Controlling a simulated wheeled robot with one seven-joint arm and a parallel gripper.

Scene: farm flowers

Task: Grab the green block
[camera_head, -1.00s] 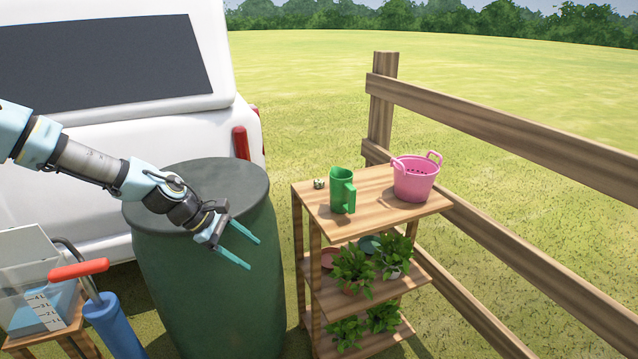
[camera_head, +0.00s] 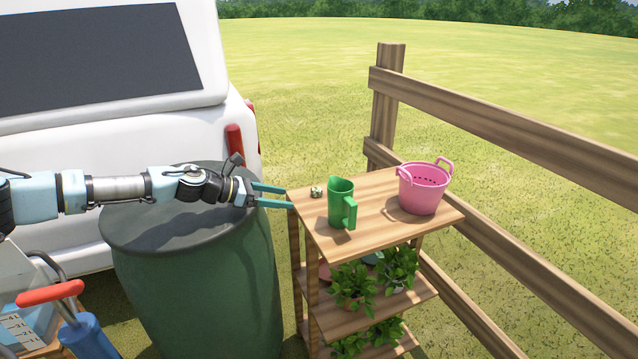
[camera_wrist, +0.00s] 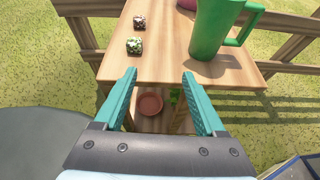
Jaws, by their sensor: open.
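A small green-speckled block (camera_wrist: 134,46) lies on the top board of the wooden shelf (camera_wrist: 165,65), near its edge. A second small block, brownish and speckled (camera_wrist: 139,22), lies farther back in the wrist view. In the head view a small pale-green block (camera_head: 316,191) shows left of the green pitcher; whether both blocks show there is hard to tell. My gripper (camera_head: 287,197) is open and empty, its fingers pointing right at the shelf's left edge. In the wrist view the green block appears beyond the left fingertip, apart from the gripper (camera_wrist: 160,76).
A green pitcher (camera_head: 341,203) stands close right of the block. A pink basket (camera_head: 424,190) sits at the shelf's right end. Potted plants (camera_head: 352,282) fill lower shelves. A dark green barrel (camera_head: 200,290) stands under my arm. A wooden fence (camera_head: 500,127) runs behind the shelf.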

